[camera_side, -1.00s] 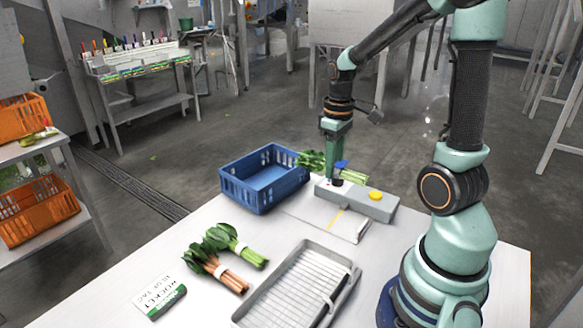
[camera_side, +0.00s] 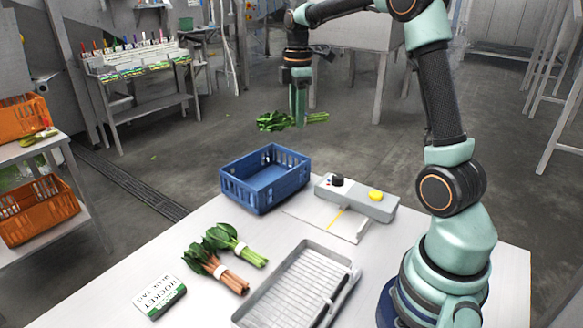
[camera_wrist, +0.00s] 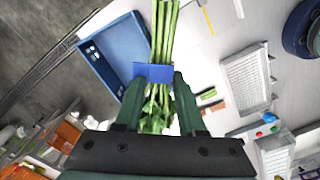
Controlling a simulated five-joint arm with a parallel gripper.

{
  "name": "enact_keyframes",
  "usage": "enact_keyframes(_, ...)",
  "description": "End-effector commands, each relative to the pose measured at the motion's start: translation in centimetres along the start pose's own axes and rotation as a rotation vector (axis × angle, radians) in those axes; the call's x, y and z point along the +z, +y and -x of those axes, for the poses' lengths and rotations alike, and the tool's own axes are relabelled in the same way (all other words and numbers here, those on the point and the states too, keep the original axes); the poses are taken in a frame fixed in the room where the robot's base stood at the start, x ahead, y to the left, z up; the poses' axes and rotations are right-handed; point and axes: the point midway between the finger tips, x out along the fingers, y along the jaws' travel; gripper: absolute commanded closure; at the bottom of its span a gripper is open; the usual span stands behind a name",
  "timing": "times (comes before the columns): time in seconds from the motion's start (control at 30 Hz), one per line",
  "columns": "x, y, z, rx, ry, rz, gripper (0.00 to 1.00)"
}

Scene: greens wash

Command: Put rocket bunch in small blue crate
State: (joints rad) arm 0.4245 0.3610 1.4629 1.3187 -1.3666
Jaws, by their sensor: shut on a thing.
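The rocket bunch (camera_side: 273,122), green leaves with pale green stems, is held in the air by my gripper (camera_side: 299,121). In the wrist view, the bunch's stems (camera_wrist: 165,35) pass a blue band between my gripper's fingers (camera_wrist: 155,85), which are shut on it. The small blue crate (camera_side: 247,196) stands on the table below and slightly left of the gripper. It looks empty and its open top faces up; it also shows in the wrist view (camera_wrist: 108,62), left of the stems.
Two other bunches lie on the table, one green-stemmed (camera_side: 250,257) and one pink-stemmed (camera_side: 232,281). A grey device (camera_side: 352,200) with a yellow button sits right of the crate. A metal rack tray (camera_side: 298,288) lies in front.

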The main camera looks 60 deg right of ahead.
Motion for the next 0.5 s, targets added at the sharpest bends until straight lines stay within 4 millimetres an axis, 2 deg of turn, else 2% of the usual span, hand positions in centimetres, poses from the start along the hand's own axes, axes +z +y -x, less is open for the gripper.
enact_keyframes(0.03, -0.7, 1.1, -0.2, -0.002, 0.000, 0.090, 1.00)
enact_keyframes(0.2, -2.5, 3.8, -0.6, -0.001, 0.000, 0.376, 1.00)
enact_keyframes(0.33, -3.4, 5.1, -0.9, 0.000, 0.000, 0.526, 1.00)
enact_keyframes(0.5, -3.9, 5.8, -1.3, 0.000, 0.000, 0.620, 1.00)
